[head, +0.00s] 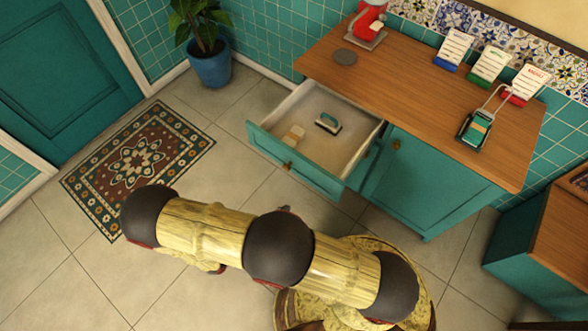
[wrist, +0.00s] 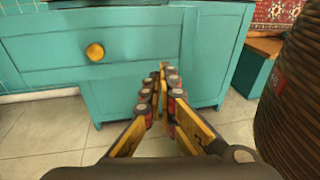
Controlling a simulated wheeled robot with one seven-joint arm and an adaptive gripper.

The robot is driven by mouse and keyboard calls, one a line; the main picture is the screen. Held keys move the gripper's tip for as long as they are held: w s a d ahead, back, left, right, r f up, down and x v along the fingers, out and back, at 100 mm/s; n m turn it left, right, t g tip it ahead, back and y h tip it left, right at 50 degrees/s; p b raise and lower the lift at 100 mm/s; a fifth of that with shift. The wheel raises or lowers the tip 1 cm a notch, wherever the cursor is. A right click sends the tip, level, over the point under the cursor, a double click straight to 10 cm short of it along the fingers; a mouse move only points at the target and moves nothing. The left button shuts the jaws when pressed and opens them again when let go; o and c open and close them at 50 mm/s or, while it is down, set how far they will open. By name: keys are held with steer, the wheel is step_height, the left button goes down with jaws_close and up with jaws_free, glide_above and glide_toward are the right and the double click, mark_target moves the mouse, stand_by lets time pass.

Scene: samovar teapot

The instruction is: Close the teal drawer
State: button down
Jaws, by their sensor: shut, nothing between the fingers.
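The teal drawer (head: 312,176) is pulled out of the wooden-topped cabinet in the head view, its inside showing. Its front has a brass knob (head: 287,167). In the wrist view a teal front panel (wrist: 45,70) with a round yellow knob (wrist: 95,52) fills the upper left. My gripper (wrist: 164,72) is shut and empty, its fingertips right of the knob, over the panel's right part in the picture. I cannot tell whether they touch it. In the head view my arm hides most of my gripper.
The wooden countertop (head: 420,110) holds a red appliance (head: 368,20), several cards and a teal-and-metal item (head: 476,128). A patterned rug (head: 138,160) lies on the tiled floor at left, near a potted plant (head: 205,45). Another teal cabinet (head: 520,240) stands at right.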

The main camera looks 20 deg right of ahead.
steer(key=w+a+r+n+t, duration=0.1)
steer(key=w+a+n+t, duration=0.1)
steer(key=w+a+t, duration=0.3)
steer(key=g+b, duration=0.1)
steer(key=b, duration=0.3)
glide_toward(297, 162)
steer(key=x, duration=0.6)
steer(key=shift+w+d, duration=0.25)
steer(key=shift+d, duration=0.1)
steer(key=shift+w+d+p, duration=0.25)
steer(key=shift+d+p, duration=0.05)
steer(key=shift+d, duration=0.05)
steer(key=x, duration=3.2)
steer(key=shift+w+f+b, duration=0.2)
steer(key=shift+f+b, duration=0.15)
steer(key=shift+f, duration=0.05)
steer(key=shift+w+d, duration=0.3)
steer(key=shift+r, duration=0.1)
